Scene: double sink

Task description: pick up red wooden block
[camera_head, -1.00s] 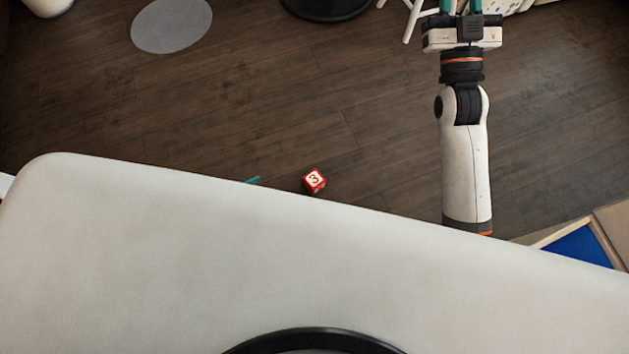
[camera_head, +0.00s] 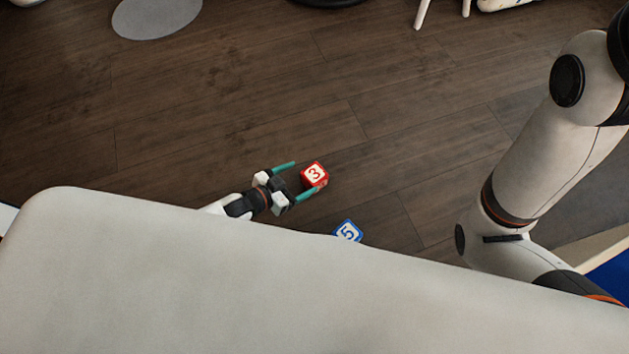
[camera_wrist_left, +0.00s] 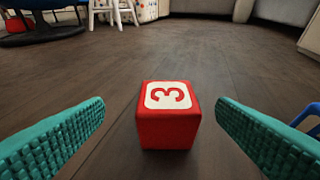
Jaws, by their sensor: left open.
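The red wooden block (camera_head: 315,174), with a white face and a red 3, sits on the dark wood floor. My left gripper (camera_head: 296,180) is open, with its teal fingers pointing at the block. In the left wrist view the red block (camera_wrist_left: 168,118) stands between the two spread fingers, with a gap on each side. In that view it seems to lie at or just past the fingertips; I cannot tell exactly how deep. My right arm is at the right of the head view, but its gripper is out of view.
A blue block (camera_head: 347,231) with a 5 lies on the floor close to the right of my left gripper; a blue edge (camera_wrist_left: 306,118) shows in the wrist view. A grey disc (camera_head: 156,17) and white chair legs (camera_head: 423,13) are farther back. The floor beyond the red block is clear.

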